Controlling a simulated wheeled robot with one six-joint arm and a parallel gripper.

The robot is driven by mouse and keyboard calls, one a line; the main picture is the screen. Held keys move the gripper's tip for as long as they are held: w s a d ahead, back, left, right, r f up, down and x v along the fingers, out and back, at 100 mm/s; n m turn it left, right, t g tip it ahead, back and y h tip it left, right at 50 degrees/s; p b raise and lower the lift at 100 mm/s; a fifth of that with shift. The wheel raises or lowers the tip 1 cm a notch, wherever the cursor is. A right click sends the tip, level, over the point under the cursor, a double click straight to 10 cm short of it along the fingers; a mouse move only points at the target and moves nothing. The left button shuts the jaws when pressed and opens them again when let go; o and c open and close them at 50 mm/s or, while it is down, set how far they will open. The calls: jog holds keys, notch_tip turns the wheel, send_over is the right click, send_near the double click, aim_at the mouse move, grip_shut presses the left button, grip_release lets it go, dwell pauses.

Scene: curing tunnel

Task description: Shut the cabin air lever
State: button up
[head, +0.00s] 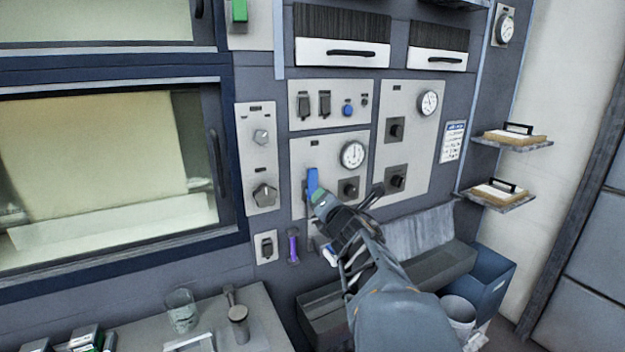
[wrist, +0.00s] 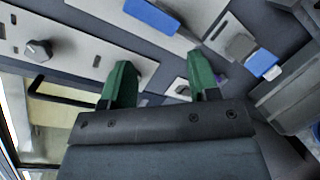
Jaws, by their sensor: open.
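A blue lever (head: 312,180) stands upright on a light panel with a gauge, below and left of that gauge. It also shows in the wrist view (wrist: 155,17), beyond my fingertips. A second small handle with a white and blue end (head: 329,256) shows partly behind my arm; in the wrist view it is at the right (wrist: 271,72). The labels are too small to read, so I cannot tell which is the cabin air lever. My gripper (head: 322,203) is open, its green fingers (wrist: 162,78) apart with nothing between them, close to the blue lever's lower end, contact unclear.
A round gauge (head: 353,154) and black knobs sit right of the lever. A grey knob panel (head: 262,140) is to the left, beside a window (head: 100,170). A purple handle (head: 293,246) hangs below. A trough (head: 440,272) and a bench with a glass (head: 181,310) stand below.

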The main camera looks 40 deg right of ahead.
aim_at(314, 177)
jog(key=w+d+n+y+p, duration=0.1)
jog(key=w+n, duration=0.3)
jog(key=w+d+r+n+t+y+p, duration=0.1)
jog(key=w+n, duration=0.3)
jog(key=w+d+r+n+t+y+p, duration=0.1)
jog(key=w+d+n, duration=0.1)
jog(key=w+n, duration=0.2)
jog(key=shift+w+y, duration=0.25)
jog(key=shift+y, duration=0.15)
jog(key=shift+d, duration=0.1)
grip_shut()
dwell(0.3)
